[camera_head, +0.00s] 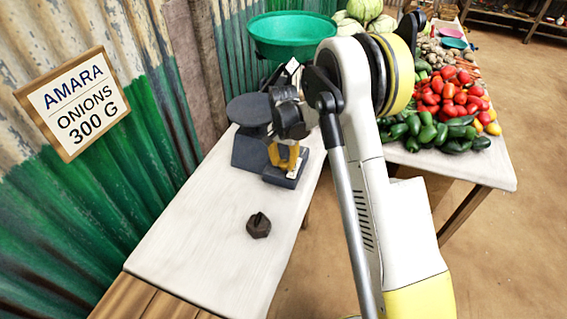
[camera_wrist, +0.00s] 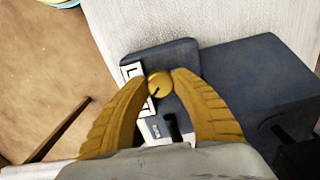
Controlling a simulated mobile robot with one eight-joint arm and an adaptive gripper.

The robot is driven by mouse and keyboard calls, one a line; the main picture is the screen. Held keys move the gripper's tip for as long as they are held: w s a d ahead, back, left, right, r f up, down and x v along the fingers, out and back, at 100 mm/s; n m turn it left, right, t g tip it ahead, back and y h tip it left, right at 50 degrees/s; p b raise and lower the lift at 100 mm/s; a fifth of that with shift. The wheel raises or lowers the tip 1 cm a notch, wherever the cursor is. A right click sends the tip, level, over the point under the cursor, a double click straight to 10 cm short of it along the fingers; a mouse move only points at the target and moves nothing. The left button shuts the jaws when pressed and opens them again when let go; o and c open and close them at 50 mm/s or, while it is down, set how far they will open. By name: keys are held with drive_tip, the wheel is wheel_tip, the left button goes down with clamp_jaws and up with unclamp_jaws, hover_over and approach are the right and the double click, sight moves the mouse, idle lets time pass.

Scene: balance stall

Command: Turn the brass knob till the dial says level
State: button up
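A dark blue balance (camera_head: 249,152) with a round pan (camera_head: 248,109) stands on the white table. Its body (camera_wrist: 262,92) also shows in the wrist view. The small round brass knob (camera_wrist: 160,84) sits on its lower block, with a short dark mark on its face. A white marked strip (camera_wrist: 131,71) lies beside the knob, partly behind a finger; I cannot read a level sign on it. My gripper (camera_wrist: 160,82) has its yellow fingertips on both sides of the knob, seemingly touching it. In the head view my gripper (camera_head: 284,155) hides the knob.
A dark faceted weight (camera_head: 259,225) stands on the bare front part of the white table (camera_head: 205,235). A green basin (camera_head: 290,36) is behind the balance. The corrugated wall with an onion sign (camera_head: 73,103) is at left. A vegetable table (camera_head: 470,170) is at right.

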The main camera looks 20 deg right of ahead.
sight(284, 163)
drive_tip(key=shift+m, duration=0.3)
clamp_jaws()
drive_tip(key=m, duration=0.3)
drive_tip(key=shift+m, duration=0.3)
drive_tip(key=m, duration=0.4)
drive_tip(key=shift+m, duration=0.3)
drive_tip(key=o, duration=1.2)
unclamp_jaws()
wheel_tip(284, 163, up, 12)
drive_tip(key=shift+r, duration=0.1)
